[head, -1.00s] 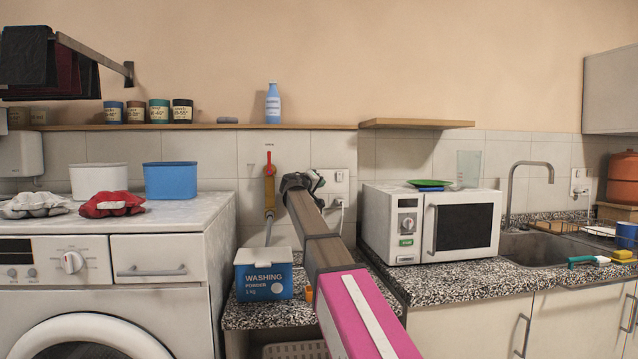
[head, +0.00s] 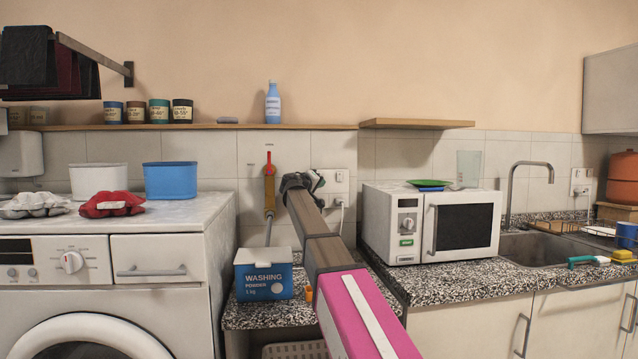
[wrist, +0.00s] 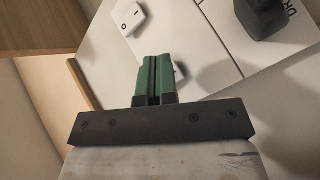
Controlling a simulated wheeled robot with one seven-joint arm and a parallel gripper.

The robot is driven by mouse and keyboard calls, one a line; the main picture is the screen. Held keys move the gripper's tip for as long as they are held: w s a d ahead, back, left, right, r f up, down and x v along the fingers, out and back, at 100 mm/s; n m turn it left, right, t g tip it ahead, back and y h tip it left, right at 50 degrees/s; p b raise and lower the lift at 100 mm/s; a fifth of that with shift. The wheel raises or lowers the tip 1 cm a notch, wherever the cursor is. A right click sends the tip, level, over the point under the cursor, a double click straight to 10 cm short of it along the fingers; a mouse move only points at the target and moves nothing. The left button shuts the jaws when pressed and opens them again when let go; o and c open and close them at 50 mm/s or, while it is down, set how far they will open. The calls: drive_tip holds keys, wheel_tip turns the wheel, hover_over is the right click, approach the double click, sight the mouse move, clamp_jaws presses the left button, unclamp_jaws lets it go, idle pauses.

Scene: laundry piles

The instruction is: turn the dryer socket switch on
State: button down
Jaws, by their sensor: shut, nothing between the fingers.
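The white wall socket (head: 338,178) is partly hidden behind my arm in the head view, with a plug and cable below it. In the wrist view a white rocker switch (wrist: 130,18) with a dark mark is at upper left. A black plug (wrist: 262,16) is at upper right, beside a label cut off after "DR". My gripper (wrist: 157,62) is shut and empty, its green fingers pointing at the wall. Another small white part (wrist: 179,73) shows just right of the fingertips, mostly hidden by them. I cannot tell whether they touch it.
A red-handled valve (head: 269,170) is on the wall to the left. A blue washing powder box (head: 263,275) stands on the low counter below. The microwave (head: 432,224) is to the right. A wooden shelf (head: 415,123) is above right.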

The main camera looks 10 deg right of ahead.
drive_tip(key=shift+s, duration=0.45)
drive_tip(key=s, duration=0.5)
drive_tip(key=shift+r, duration=0.35)
